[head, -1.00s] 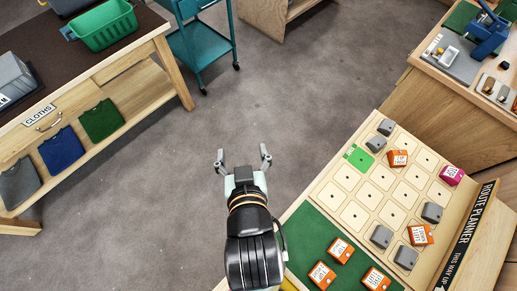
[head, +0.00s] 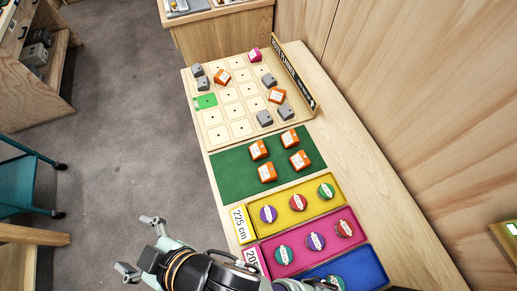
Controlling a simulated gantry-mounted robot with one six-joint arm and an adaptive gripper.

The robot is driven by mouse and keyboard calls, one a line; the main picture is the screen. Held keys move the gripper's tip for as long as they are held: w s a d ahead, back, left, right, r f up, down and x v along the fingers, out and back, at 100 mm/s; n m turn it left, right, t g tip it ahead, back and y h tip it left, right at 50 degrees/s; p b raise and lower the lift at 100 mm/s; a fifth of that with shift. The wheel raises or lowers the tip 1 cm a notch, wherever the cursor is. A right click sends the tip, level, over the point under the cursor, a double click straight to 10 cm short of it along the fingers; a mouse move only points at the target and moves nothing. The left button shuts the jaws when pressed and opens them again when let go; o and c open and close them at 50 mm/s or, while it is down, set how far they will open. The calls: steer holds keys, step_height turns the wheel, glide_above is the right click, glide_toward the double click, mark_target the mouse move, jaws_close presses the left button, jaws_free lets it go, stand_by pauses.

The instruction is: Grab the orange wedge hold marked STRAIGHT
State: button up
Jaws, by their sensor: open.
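Several orange wedge holds with white labels sit on the green mat (head: 230,175) in the head view: an upper left one (head: 258,150), an upper right one (head: 289,138), a lower left one (head: 267,173) and a lower right one (head: 300,160). Two more orange holds stand on the route planner board (head: 214,134), one at its far part (head: 222,77) and one at its right side (head: 277,95). The label words are too small to read, so I cannot tell which is marked STRAIGHT. My gripper (head: 138,246) is open and empty, left of the bench and apart from the holds.
Several grey holds and a magenta one (head: 254,54) stand on the board. Yellow (head: 290,218), magenta (head: 300,262) and blue trays with round discs lie nearer me. A teal cart (head: 28,180) stands left. The floor between is clear.

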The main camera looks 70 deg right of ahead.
steer(key=shift+o, duration=0.5)
steer(key=w+d+f+n+g+h+p, duration=0.1)
steer(key=d+f+g, duration=0.15)
steer(key=d, duration=0.35)
steer(key=w+d+f+n+g+p, duration=0.1)
steer(key=w+d+f+p, duration=0.15)
steer(key=d, duration=0.25)
steer(key=n+g+y+p, duration=0.4)
steer(key=n+g, duration=0.2)
glide_toward(259, 147)
step_height(259, 147, down, 2)
steer(key=a, duration=0.1)
steer(key=b+x, duration=0.3)
steer(key=shift+w+f, duration=0.1)
steer(key=shift+w, duration=0.05)
steer(key=shift+w+a, duration=0.1)
steer(key=b+x, duration=0.2)
steer(key=x, duration=0.3)
steer(key=shift+f, duration=0.1)
steer(key=shift+d, duration=0.25)
steer(key=c, duration=1.3)
